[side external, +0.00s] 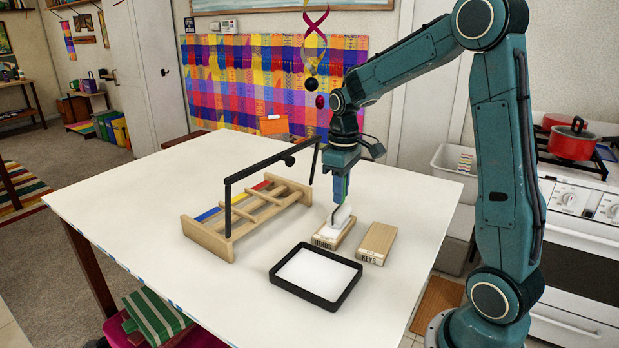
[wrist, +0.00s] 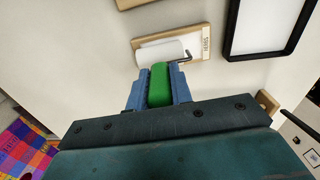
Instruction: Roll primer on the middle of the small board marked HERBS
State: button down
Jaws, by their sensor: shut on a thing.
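My gripper (side external: 340,190) is shut on the green handle of a paint roller, and the handle also shows between the blue fingers in the wrist view (wrist: 160,85). The white roller head (side external: 343,214) is low over the small wooden board marked HERBS (side external: 326,244). The black tray (side external: 316,304) holds a white layer.
A second board marked KEYS (side external: 378,242) lies right of HERBS, bare on top. A wooden rack (side external: 205,240) with coloured strips and a black rail stands to the left. The white table (side external: 160,195) is clear at the far left and front.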

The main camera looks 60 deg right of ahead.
jog(key=shift+w+a+r, duration=0.1)
jog(key=shift+w, duration=1.15)
notch_tip(320, 180, up, 8)
